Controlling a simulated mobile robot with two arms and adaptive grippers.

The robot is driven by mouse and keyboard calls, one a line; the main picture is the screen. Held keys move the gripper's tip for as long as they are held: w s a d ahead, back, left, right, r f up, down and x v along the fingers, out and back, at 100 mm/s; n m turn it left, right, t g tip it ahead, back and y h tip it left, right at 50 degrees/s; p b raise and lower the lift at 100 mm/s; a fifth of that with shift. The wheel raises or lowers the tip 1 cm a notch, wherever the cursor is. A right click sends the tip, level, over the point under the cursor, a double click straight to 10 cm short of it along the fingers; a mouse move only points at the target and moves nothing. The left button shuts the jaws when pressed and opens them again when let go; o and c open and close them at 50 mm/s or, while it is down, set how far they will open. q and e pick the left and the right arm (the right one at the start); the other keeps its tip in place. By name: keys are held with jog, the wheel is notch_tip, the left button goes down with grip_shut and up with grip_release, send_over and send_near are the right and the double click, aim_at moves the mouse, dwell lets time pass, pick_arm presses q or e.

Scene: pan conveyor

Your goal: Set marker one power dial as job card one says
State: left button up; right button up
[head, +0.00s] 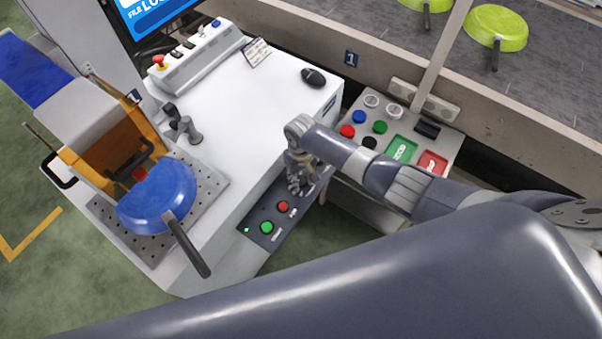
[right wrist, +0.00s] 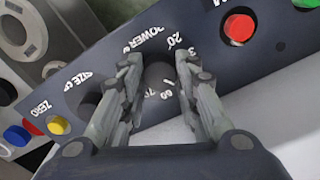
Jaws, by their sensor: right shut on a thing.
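My right gripper (head: 296,184) is at the far end of the dark control panel (head: 258,238) on the front of the white marker machine (head: 240,120). In the right wrist view its two fingers (right wrist: 158,88) are closed on either side of the power dial (right wrist: 160,74), a dark round knob. Printed "POWER" and scale numbers such as 20, 60 and 70 ring it. The pointer and exact setting cannot be read. A small printed card (head: 257,52) lies on the machine top, its text too small to read. My left gripper is not in view.
A red button (right wrist: 239,28) sits near the power dial, with a green button (head: 267,227) further along. A size dial (right wrist: 88,103) is beside my fingers. A blue pan (head: 158,197) sits in a fixture at left. A button box (head: 385,127) stands at right.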

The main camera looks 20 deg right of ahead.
aim_at(301, 180)
jog(key=shift+m+p, duration=0.6)
jog(key=shift+m, duration=0.7)
jog(key=o, duration=1.1)
jog(key=shift+r, duration=0.1)
notch_tip(301, 180, up, 12)
jog(key=shift+f, duration=0.1)
